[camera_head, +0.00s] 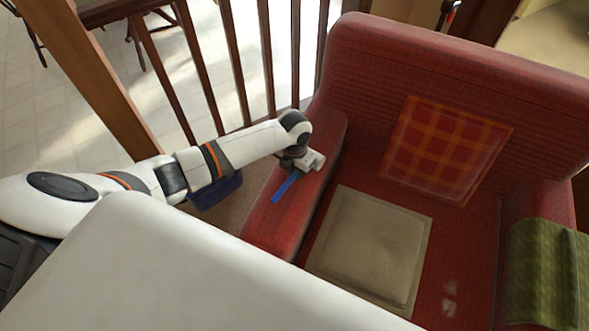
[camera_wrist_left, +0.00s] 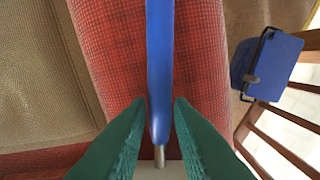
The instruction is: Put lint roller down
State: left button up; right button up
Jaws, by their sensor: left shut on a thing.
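The lint roller shows as a long blue bar (camera_head: 285,187) in the head view, over the red sofa's left armrest (camera_head: 282,225). In the left wrist view its blue length (camera_wrist_left: 160,50) runs up the middle, with a thin metal rod at its near end. My left gripper (camera_wrist_left: 160,103) has its green fingers on both sides of the blue part, shut on it. The gripper also shows small in the head view (camera_head: 298,167) above the armrest. Whether the roller touches the armrest I cannot tell. My right gripper is in neither view.
A beige cushion (camera_head: 370,245) lies on the sofa seat, a plaid one (camera_head: 445,150) against the back and a green one (camera_head: 545,270) at the right. Wooden railings (camera_head: 235,65) stand behind the armrest. A dark blue object (camera_wrist_left: 270,65) is beside it.

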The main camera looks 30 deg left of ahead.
aim_at(294, 174)
pick_arm(q)
jog(key=o, duration=0.9)
jog(key=shift+f, duration=0.1)
jog(key=shift+r, duration=0.45)
notch_tip(294, 174, up, 12)
jog(key=shift+f+p, duration=0.25)
jog(key=shift+p, duration=0.45)
